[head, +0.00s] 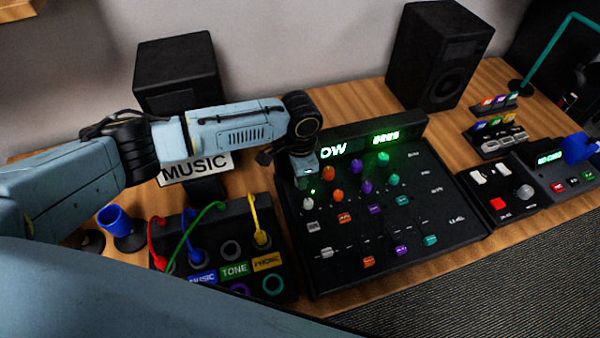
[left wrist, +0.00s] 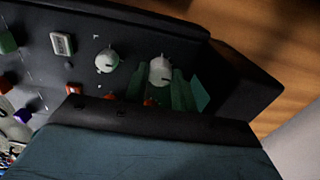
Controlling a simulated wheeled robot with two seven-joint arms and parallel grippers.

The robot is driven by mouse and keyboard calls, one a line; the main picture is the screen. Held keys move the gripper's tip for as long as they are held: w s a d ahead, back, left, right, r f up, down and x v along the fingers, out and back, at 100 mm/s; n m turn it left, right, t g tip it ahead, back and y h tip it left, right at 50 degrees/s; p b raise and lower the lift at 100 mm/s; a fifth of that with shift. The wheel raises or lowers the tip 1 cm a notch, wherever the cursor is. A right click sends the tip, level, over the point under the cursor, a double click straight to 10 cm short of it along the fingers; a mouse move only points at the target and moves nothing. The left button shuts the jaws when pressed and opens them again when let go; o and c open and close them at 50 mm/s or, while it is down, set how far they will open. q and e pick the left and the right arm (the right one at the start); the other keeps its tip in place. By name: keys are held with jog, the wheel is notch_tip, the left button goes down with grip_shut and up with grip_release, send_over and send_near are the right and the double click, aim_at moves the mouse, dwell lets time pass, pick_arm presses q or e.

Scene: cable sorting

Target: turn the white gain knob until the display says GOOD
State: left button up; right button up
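The black mixer (head: 335,270) carries rows of coloured knobs. Its green display (head: 334,150) shows "OW", with its left end hidden behind my left arm. My left gripper (head: 304,178) points down at the mixer's upper left corner and hides the knob under it in the head view. In the left wrist view, a white knob (left wrist: 160,71) is right at the tips of my left gripper's green fingers (left wrist: 178,92). Whether they press on it is unclear. A second white knob (left wrist: 106,61) sits beside it, clear of the fingers. My right gripper is not in view.
A patch box (head: 215,262) with red, green and yellow cables stands left of the mixer. A blue cup-like holder (head: 122,226) is farther left. Speakers (head: 180,75) (head: 438,50) stand behind. Another control box (head: 500,192) is close on the right.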

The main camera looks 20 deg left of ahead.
pick_arm(q)
jog(key=shift+r+m+p, duration=0.15)
jog(key=shift+m+p, duration=0.55)
jog(key=shift+p, duration=0.1)
jog(key=shift+m+p, duration=0.35)
jog(key=shift+m, duration=0.15)
jog(key=shift+m+p, duration=0.5)
jog(key=shift+m, duration=0.7)
pick_arm(e)
jog(key=r, duration=0.1)
jog(key=a+r, duration=0.1)
jog(key=r, duration=0.1)
jog(key=shift+w+a+r, duration=0.1)
jog(key=shift+w+a, duration=0.05)
jog(key=shift+a, duration=0.15)
jog(key=shift+d, duration=0.15)
pick_arm(q)
jog(key=o, duration=0.7)
pick_arm(e)
jog(key=shift+d, duration=0.25)
